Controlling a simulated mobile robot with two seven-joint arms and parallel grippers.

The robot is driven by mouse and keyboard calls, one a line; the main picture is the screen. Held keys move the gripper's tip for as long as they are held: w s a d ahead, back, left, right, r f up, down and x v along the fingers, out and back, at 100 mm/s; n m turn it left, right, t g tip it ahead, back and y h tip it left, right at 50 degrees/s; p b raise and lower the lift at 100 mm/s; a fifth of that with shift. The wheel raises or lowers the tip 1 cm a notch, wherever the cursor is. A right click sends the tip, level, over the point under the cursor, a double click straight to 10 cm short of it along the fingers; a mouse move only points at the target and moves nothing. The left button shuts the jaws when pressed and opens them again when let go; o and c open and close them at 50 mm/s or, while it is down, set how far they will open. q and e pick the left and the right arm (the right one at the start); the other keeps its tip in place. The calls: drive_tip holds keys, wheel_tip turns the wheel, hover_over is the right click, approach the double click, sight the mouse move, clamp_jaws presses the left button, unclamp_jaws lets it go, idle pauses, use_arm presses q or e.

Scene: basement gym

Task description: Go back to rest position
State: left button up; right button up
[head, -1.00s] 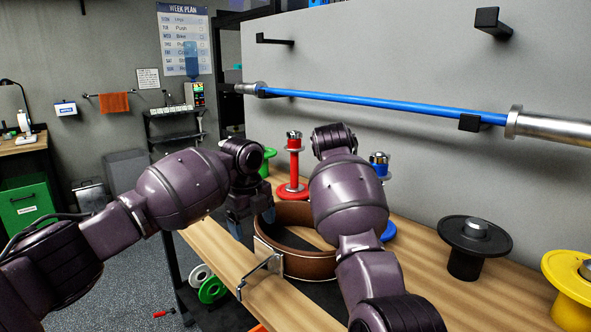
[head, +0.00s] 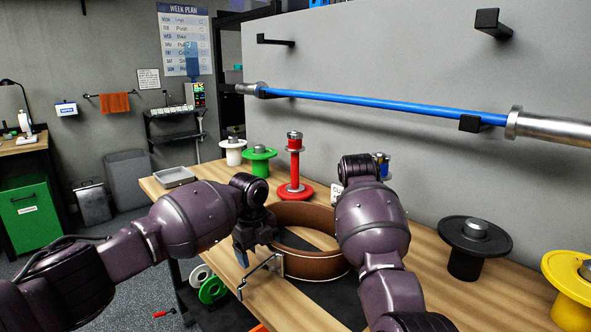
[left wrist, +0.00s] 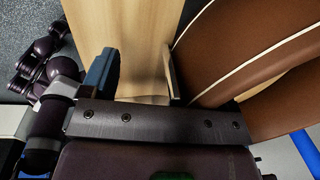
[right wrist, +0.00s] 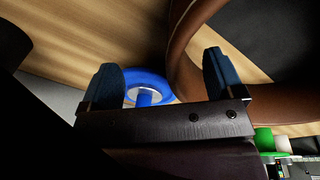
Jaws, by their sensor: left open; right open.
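A brown leather belt (head: 312,268) stands as a loop on the wooden bench, its metal lever buckle (head: 262,275) toward me. My left gripper (head: 243,254) is open and empty at the belt's left side, near the buckle. In the left wrist view the belt (left wrist: 250,60) is close beside the jaws, and one blue finger shows clearly. My right gripper (right wrist: 163,78) is open with nothing held between its blue fingers. The belt (right wrist: 183,45) and a blue spool-like stand (right wrist: 150,88) lie beyond those fingers. In the head view my right arm hides that gripper.
White (head: 233,152), green (head: 258,163) and red (head: 295,188) plate stands are along the back of the bench (head: 440,285). A grey tray (head: 174,177) is at its far left. Black (head: 474,248) and yellow (head: 572,285) stands are on the right. A blue barbell (head: 385,107) hangs on the wall.

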use_arm(q)
wheel_tip(320, 180, up, 5)
drive_tip(key=shift+f, duration=0.15)
use_arm(e)
drive_tip(key=shift+y, duration=0.3)
drive_tip(key=a+r, duration=0.1)
drive_tip(key=r, duration=0.1)
drive_tip(key=s+a+r, duration=0.1)
drive_tip(key=a, duration=0.1)
drive_tip(key=shift+a+r, duration=0.3)
drive_tip(key=shift+r, duration=0.05)
use_arm(q)
drive_tip(key=shift+d+r, duration=0.1)
drive_tip(key=shift+r, duration=0.15)
use_arm(e)
drive_tip(key=shift+r, duration=0.15)
